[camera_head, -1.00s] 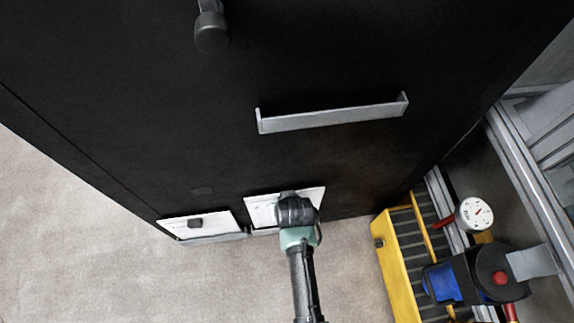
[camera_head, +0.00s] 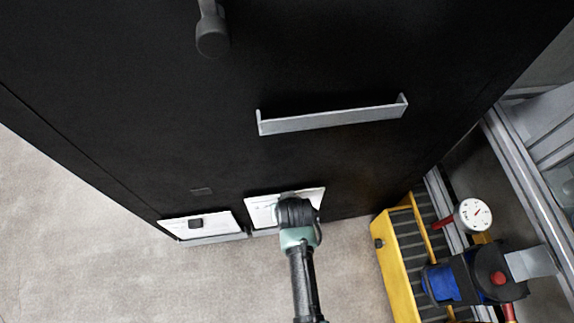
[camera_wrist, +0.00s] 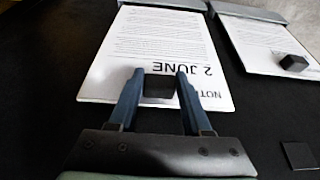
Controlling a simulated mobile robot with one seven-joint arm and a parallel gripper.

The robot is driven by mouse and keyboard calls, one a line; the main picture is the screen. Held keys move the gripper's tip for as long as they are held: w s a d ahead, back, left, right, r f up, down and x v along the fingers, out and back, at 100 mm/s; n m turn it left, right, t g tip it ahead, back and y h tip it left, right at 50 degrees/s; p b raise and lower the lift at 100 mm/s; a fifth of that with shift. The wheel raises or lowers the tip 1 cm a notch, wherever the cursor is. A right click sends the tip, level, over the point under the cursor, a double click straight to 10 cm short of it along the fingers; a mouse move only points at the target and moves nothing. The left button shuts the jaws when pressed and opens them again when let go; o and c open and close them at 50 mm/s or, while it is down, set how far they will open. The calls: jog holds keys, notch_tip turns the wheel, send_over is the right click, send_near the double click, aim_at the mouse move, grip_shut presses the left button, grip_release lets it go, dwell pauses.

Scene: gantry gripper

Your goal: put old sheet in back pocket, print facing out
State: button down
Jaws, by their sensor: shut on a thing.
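My gripper (camera_head: 292,202) is low on a black upright panel, in front of a white printed sheet (camera_head: 261,210). In the wrist view the fingers (camera_wrist: 157,84) are shut on a small dark block (camera_wrist: 158,88) that lies over the sheet. The sheet (camera_wrist: 150,45) shows its print outward, with "2 JUNE" in large letters, upside down in this view. Its far end meets a grey pocket lip (camera_wrist: 165,4). A second printed sheet (camera_head: 205,222) is beside it in another grey pocket (camera_head: 214,238), with a dark block (camera_head: 195,223) on it.
A long, empty-looking grey tray (camera_head: 330,120) is fixed higher on the black panel (camera_head: 150,100). A dark grey knob (camera_head: 212,36) hangs above. A yellow crate (camera_head: 396,270), a white dial (camera_head: 474,215) and a blue-black device (camera_head: 465,278) are at right. The pale floor is clear at left.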

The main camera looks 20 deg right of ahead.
notch_tip(320, 180, down, 8)
jog(key=b, duration=0.5)
jog(key=shift+b, duration=0.3)
dwell(2.8)
jog(key=shift+c, duration=1.3)
grip_release()
jog(key=p+v, duration=0.7)
jog(key=v, duration=0.6)
